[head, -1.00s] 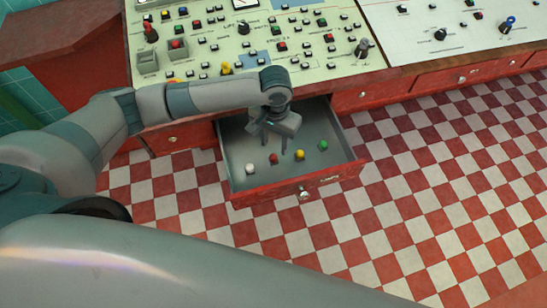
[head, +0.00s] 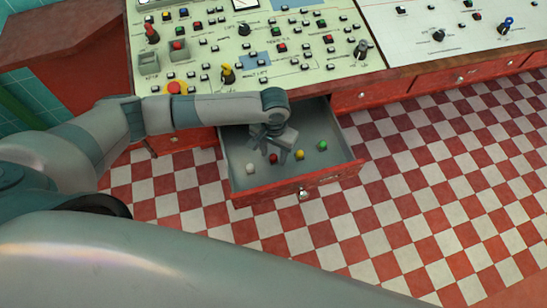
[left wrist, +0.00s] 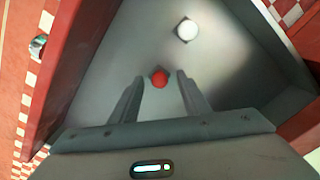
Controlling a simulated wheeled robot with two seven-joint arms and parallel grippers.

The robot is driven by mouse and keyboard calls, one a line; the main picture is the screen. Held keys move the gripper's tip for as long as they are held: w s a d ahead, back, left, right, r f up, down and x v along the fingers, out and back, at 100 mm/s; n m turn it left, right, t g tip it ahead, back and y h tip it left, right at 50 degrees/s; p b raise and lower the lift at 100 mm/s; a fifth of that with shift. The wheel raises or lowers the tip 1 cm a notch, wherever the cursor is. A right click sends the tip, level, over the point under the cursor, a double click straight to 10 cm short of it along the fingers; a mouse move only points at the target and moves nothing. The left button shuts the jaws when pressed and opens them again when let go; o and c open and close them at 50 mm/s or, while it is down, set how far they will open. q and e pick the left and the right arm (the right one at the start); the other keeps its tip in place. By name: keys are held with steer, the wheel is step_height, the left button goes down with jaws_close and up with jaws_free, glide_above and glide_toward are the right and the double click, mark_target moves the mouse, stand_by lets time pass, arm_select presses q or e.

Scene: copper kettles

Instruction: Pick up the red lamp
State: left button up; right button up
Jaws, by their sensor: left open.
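The red lamp (head: 273,158) is a small red bulb lying on the floor of the open drawer (head: 317,184). In the left wrist view the red lamp (left wrist: 159,77) shows between the fingertips, near their ends. My left gripper (head: 274,155) is open and reaches down into the drawer, with its fingers close to the lamp. In the left wrist view my left gripper (left wrist: 157,82) has a finger on each side of the lamp, with gaps. I cannot tell how far above the drawer floor the fingertips are. My right gripper is not in view.
In the drawer a white lamp (head: 250,168) lies left of the red one, and a yellow lamp (head: 299,155) and a green lamp (head: 322,145) lie to its right. The control panel (head: 300,85) stands behind, above the drawer. The drawer walls surround the gripper.

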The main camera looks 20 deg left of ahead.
mark_target(274, 155)
arm_select(q)
steer(key=c, duration=0.8)
steer(key=shift+c, duration=0.2)
steer(key=shift+r, duration=0.15)
steer(key=shift+c, duration=0.2)
